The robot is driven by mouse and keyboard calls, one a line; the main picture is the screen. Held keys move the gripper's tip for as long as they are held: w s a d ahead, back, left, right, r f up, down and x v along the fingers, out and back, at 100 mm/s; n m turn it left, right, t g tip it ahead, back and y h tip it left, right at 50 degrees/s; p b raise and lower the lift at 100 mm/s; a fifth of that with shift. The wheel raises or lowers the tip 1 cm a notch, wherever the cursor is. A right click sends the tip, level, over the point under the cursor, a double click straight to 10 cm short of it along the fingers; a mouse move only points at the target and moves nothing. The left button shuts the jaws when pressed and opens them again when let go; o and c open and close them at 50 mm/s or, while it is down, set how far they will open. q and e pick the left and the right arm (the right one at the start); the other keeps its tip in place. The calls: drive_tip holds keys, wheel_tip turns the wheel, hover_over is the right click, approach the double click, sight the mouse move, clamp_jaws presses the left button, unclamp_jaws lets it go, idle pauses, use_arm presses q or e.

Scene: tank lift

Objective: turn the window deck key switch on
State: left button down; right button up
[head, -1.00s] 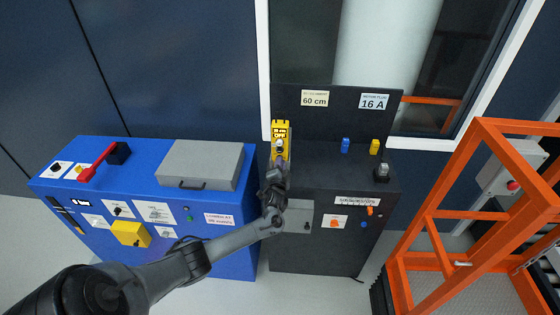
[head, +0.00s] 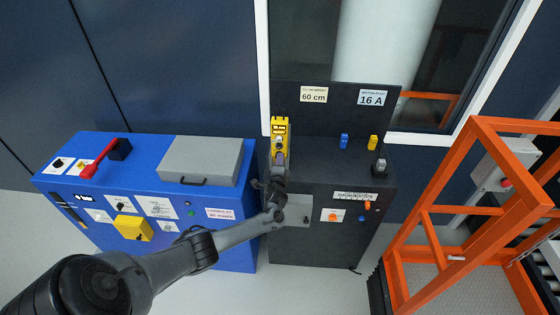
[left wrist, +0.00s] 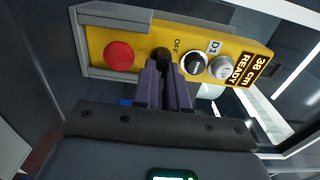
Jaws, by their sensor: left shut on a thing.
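The yellow control box (head: 281,121) stands on the dark deck below the window; in the left wrist view it fills the upper middle (left wrist: 135,42). Its display (left wrist: 248,69) reads "38 cm READY". It carries a red button (left wrist: 119,56), a black key-switch head (left wrist: 161,53) beside an "OFF" label, and a round black-and-silver control (left wrist: 194,64). A silver control (left wrist: 221,67) sits nearest the display. My left gripper (head: 279,160) reaches the box; its purple fingers (left wrist: 166,74) are shut on the black key-switch head, partly hiding it. My right gripper is not in view.
A blue cabinet (head: 85,150) with a red lever (head: 97,160) and a grey lid (head: 200,160) stands left. Blue (head: 344,141) and yellow (head: 373,142) pieces stand on the deck to the right. An orange frame (head: 428,232) stands at far right.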

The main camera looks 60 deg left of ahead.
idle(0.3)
use_arm(q)
drive_tip(key=c, duration=1.2)
unclamp_jaws()
drive_tip(key=shift+o, duration=0.2)
drive_tip(key=shift+s, duration=0.1)
drive_tip(key=p+v, duration=0.2)
drive_tip(key=v, duration=0.8)
drive_tip(key=shift+s+d+p, duration=0.25)
drive_tip(key=shift+d+p, duration=0.1)
drive_tip(key=shift+p, duration=0.05)
